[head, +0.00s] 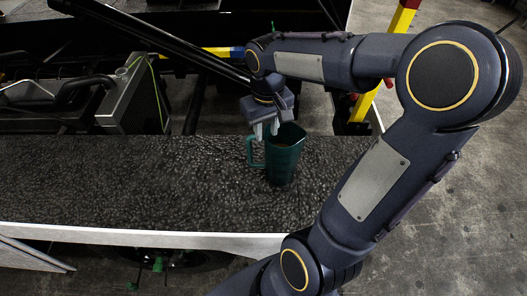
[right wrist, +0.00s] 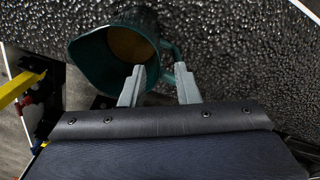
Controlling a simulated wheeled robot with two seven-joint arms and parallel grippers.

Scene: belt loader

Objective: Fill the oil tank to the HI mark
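A dark green jug (head: 284,156) stands upright on the black textured bench top (head: 120,185). Its handle (head: 252,150) is on the left side. In the right wrist view the jug (right wrist: 97,60) shows from above, with amber-brown liquid (right wrist: 131,45) inside. My right gripper (head: 266,130) points down just above the jug's handle side. In the right wrist view its two pale fingers (right wrist: 159,80) are apart, with the handle (right wrist: 171,52) showing near the gap between their tips. I see no grip on it. The oil tank and HI mark cannot be made out. My left gripper is out of view.
Behind the bench are dark machine frames and a grey box (head: 132,95) with a yellow-green cable. A yellow and red post (head: 403,17) stands at the back right. The bench top left of the jug is clear.

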